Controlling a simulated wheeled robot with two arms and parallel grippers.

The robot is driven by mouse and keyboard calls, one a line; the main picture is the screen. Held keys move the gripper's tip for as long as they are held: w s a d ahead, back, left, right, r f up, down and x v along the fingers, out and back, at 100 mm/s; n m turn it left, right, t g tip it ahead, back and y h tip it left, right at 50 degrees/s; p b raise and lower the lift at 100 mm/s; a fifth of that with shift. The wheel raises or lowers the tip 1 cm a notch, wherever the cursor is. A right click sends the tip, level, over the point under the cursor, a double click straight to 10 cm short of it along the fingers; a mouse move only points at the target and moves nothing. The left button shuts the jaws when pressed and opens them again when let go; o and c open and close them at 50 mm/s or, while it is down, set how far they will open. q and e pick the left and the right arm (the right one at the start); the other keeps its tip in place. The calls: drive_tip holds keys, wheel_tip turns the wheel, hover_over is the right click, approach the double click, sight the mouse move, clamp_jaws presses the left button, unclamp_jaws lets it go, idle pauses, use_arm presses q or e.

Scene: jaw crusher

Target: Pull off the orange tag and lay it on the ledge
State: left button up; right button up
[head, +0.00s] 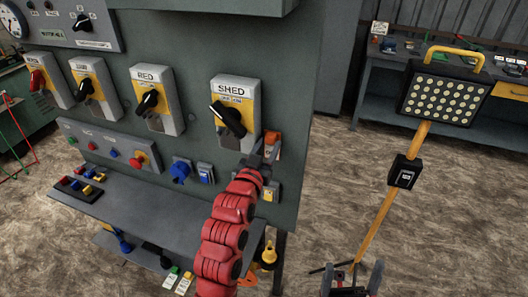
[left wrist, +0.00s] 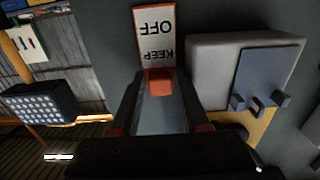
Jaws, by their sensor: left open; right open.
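The orange tag (head: 273,139) is on the panel just below the SHED switch, partly hidden by my left gripper in the head view. In the left wrist view it shows as a white plate with an orange border reading KEEP OFF (left wrist: 155,32), with an orange block (left wrist: 159,82) at its near end. My left gripper (head: 262,160) is open, its fingers on either side of the orange block; contact cannot be told. The grey ledge (head: 160,215) juts out below the panel, left of my left arm. My right gripper (head: 350,281) is open and empty at the bottom edge.
The SHED switch (head: 232,112) has a black handle close above my left gripper. A small yellow-plated box (head: 270,191) sits just below it. A work lamp (head: 440,90) on a yellow pole stands at the right. A tray (head: 70,192) of coloured pieces occupies the ledge's left end.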

use_arm(q)
drive_tip(key=shift+w, duration=0.15)
drive_tip(key=shift+c, duration=0.3)
clamp_jaws()
drive_tip(key=shift+f, duration=0.1)
drive_tip(key=shift+s, duration=0.2)
drive_tip(key=v, duration=0.4)
drive_tip(key=shift+s+a+b, duration=0.15)
drive_tip(key=shift+s+b, duration=0.2)
drive_tip(key=shift+s, duration=0.05)
drive_tip(key=shift+f, duration=0.1)
